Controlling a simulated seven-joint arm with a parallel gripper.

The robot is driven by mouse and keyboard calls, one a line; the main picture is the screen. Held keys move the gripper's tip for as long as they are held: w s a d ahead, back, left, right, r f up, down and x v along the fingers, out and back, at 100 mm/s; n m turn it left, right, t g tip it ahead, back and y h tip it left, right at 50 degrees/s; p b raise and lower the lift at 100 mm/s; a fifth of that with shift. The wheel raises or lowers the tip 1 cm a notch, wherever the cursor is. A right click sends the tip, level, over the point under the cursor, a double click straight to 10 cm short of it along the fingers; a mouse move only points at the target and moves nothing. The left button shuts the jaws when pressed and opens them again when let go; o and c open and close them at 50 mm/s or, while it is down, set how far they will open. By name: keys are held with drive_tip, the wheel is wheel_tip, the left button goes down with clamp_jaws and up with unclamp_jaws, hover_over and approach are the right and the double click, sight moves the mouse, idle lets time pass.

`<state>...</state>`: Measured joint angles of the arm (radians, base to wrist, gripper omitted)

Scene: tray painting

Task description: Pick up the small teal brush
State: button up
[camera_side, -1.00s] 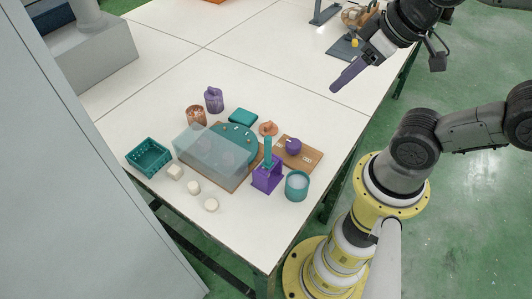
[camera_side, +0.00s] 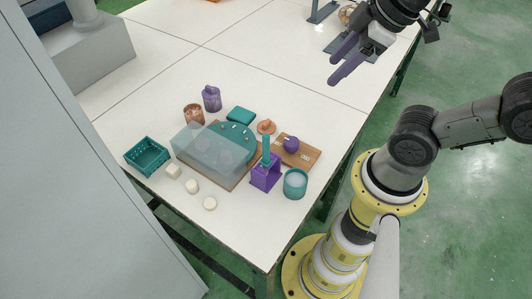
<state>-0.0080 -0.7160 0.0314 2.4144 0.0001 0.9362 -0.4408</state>
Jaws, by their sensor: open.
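A slim teal upright piece, which looks like the small teal brush (camera_side: 266,150), stands in a purple holder (camera_side: 265,180) near the front of the table. Its lower end is hidden inside the holder. My gripper (camera_side: 333,70) has purple fingers and hangs well above the back right of the table. It is open and empty, far up and to the right of the brush, touching nothing.
Around the holder stand a teal cup (camera_side: 295,190), a wooden board (camera_side: 310,155) with a purple round item (camera_side: 291,143), an orange piece (camera_side: 266,127) and a translucent box (camera_side: 205,155). A teal basket (camera_side: 147,158) and several cream blocks are left. The table's middle is clear.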

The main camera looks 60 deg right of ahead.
drive_tip(key=w+a+n+g, duration=0.2)
drive_tip(key=w+n, duration=0.2)
drive_tip(key=n, duration=0.2)
drive_tip(key=n+g, duration=0.3)
drive_tip(key=n, duration=0.4)
hover_over(266, 147)
drive_tip(key=d, duration=0.1)
drive_tip(key=f, duration=0.5)
drive_tip(key=w+f, duration=0.1)
drive_tip(key=f, duration=0.1)
drive_tip(key=shift+d+f, duration=0.1)
drive_tip(key=shift+f, duration=0.2)
wheel_tip(266, 147, down, 8)
drive_tip(key=shift+s+r, duration=0.1)
drive_tip(key=shift+r, duration=0.1)
drive_tip(key=shift+s+f, duration=0.1)
drive_tip(key=shift+f, duration=2.9)
clamp_jaws()
